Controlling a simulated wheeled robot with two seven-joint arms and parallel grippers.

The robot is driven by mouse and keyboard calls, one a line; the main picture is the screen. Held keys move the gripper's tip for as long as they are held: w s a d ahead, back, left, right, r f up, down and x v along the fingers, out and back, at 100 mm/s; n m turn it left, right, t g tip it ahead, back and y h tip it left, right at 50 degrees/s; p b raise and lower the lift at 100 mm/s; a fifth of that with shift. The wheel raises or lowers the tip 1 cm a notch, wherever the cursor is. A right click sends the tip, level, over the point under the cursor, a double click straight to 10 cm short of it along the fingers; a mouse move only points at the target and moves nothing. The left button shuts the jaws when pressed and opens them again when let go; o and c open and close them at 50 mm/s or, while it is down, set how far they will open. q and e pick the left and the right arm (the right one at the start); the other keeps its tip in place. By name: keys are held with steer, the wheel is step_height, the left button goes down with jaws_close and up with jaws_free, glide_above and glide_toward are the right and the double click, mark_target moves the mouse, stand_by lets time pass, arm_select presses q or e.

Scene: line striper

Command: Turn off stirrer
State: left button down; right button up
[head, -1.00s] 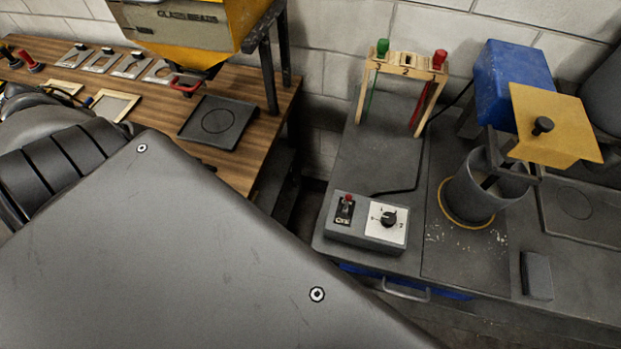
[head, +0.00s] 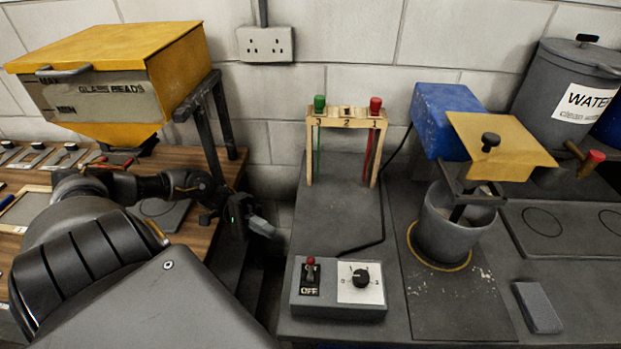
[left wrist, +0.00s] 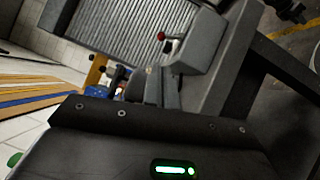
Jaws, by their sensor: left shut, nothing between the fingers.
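The stirrer has a blue housing (head: 440,115), a yellow plate (head: 500,146) and a grey pot (head: 450,230) beneath with a paddle shaft in it. Its grey control box (head: 338,309) sits at the bench's front left. On the box, a red-tipped toggle switch (head: 311,264) points up toward ON, with OFF printed below, beside a white dial plate (head: 372,290) with a black knob. My left gripper (head: 268,232) is shut and empty, above and left of the box, not touching it. In the left wrist view the closed fingers (left wrist: 158,88) show near the red toggle (left wrist: 161,37). My right gripper is not in view.
A wooden rack (head: 346,116) with green and red handles stands behind the box. A yellow-topped glass beads hopper (head: 110,80) on a black stand is at left. A WATER container (head: 570,85) stands back right. The bench between box and rack is clear except for a cable (head: 365,246).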

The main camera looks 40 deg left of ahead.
mark_target(300, 258)
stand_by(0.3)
arm_select(q)
steer(key=d+p, duration=0.1)
steer(key=d, duration=0.2)
steer(key=d+r+p, duration=0.1)
steer(key=d, duration=0.2)
steer(key=d+p, duration=0.1)
steer(key=d, duration=0.2)
steer(key=shift+w+r+p, duration=0.2)
steer(key=shift+w+p, duration=0.2)
steer(key=shift+d, duration=0.5)
steer(key=shift+r, duration=0.1)
